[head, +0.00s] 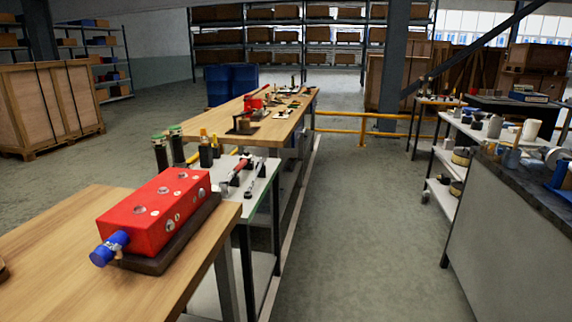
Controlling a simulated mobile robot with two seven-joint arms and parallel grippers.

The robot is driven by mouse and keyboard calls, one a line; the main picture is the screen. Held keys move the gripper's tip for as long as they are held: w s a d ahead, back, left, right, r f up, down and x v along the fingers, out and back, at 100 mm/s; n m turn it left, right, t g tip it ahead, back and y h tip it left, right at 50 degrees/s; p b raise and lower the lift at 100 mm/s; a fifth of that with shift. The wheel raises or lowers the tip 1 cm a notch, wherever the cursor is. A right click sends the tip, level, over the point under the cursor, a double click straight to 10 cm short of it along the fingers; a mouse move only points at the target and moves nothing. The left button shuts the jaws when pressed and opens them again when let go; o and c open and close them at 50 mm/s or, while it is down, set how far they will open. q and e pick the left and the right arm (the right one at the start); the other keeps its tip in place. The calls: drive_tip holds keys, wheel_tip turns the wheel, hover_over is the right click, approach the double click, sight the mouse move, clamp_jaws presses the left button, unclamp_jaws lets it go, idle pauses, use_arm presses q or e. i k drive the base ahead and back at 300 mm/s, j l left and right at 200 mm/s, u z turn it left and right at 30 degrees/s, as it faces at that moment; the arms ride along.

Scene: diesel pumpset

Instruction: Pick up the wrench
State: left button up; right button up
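I cannot clearly make out a wrench. Small tools stand or lie on the grey metal bench (262,180) in the middle left, among them a long red-handled tool (240,165); they are too small to tell whether one is the wrench. Another small red item (254,103) is on the far wooden table (285,128), also unclear. Neither of my grippers is in view.
A red block with a blue end (155,212) sits on the near wooden table (60,230). Workbenches with parts (510,190) stand on the right. A yellow rail (345,131) crosses behind. The floor aisle (365,220) between is clear.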

sight(253, 181)
drive_tip(key=i+z, duration=0.25)
drive_tip(key=i, duration=1.2)
drive_tip(key=i+l+u, duration=0.1)
drive_tip(key=i+u, duration=0.35)
drive_tip(key=i+l+u, duration=0.2)
drive_tip(key=i+u, duration=0.25)
drive_tip(key=i+l+u, duration=0.3)
drive_tip(key=u, duration=0.15)
